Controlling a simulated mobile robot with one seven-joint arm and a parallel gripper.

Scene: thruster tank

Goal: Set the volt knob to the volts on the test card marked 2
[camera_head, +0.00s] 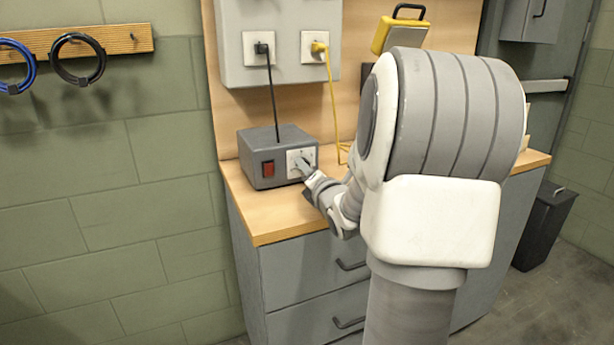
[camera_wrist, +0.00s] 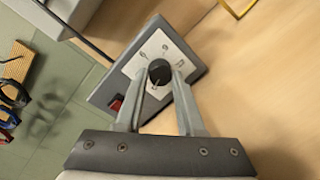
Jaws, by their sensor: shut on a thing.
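The grey power box (camera_head: 268,141) stands on the wooden counter top, with a red switch (camera_head: 268,169) and a white dial plate (camera_head: 292,156) on its front. My gripper (camera_wrist: 159,78) is shut on the knob, one finger on each side. In the head view my gripper (camera_head: 305,168) reaches the plate and hides the knob. I cannot make out a test card marked 2 in either view.
A grey wall box with two sockets (camera_head: 257,49) hangs above, with a black cord (camera_head: 273,100) running down to the power box and a yellow cord (camera_head: 332,95) beside it. Counter wood (camera_head: 262,215) in front is clear.

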